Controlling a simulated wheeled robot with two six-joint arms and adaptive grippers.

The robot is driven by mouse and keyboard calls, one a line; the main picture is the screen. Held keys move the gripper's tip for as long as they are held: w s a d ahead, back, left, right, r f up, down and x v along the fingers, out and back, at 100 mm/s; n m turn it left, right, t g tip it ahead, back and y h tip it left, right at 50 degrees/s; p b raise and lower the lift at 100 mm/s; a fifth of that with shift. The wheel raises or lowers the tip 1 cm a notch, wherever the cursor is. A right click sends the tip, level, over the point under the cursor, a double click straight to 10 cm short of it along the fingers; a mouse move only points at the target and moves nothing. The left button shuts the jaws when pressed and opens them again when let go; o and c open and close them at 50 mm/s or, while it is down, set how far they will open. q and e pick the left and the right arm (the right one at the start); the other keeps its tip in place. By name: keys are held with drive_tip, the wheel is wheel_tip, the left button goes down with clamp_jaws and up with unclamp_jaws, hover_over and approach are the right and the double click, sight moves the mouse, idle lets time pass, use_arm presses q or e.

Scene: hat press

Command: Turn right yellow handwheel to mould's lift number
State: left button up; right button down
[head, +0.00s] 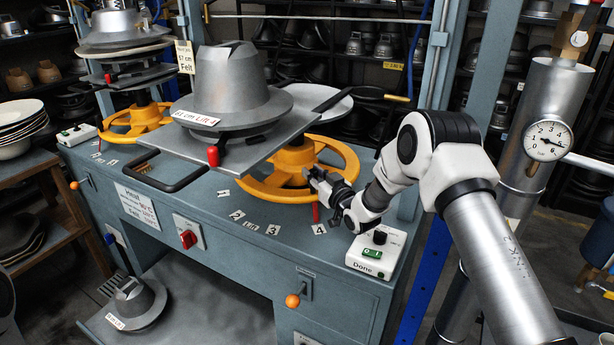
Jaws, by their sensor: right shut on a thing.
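The right yellow handwheel (291,161) lies flat on the bench under the right press plate. My right gripper (316,179) is shut on its rim at the front right. A red pointer (316,213) hangs below the rim beside the gripper, just above the number tag 4 (319,229). Tags 3 (273,229) and 2 (236,215) lie further left along the wheel. A grey metal mould (232,85) sits on the plate above; its label (194,119) appears to read 51 cm, Lift 4. The plate hides the wheel's back left. My left gripper is out of view.
A box with a green Done button (371,254) stands close to the right of my gripper. The left yellow handwheel (135,120) is further back. A pressure gauge (547,141) is at the right. Another mould (136,301) sits on the lower shelf.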

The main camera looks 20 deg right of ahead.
drive_tip(key=shift+w+d+r, duration=0.1)
drive_tip(key=shift+d+r, duration=0.05)
drive_tip(key=c, duration=1)
unclamp_jaws()
drive_tip(key=shift+o, duration=0.2)
drive_tip(key=shift+w+d+f, duration=0.1)
drive_tip(key=shift+d+f, duration=0.05)
drive_tip(key=shift+f, duration=0.05)
drive_tip(key=s, duration=0.7)
drive_tip(key=shift+s+d, duration=0.2)
drive_tip(key=shift+d, duration=0.25)
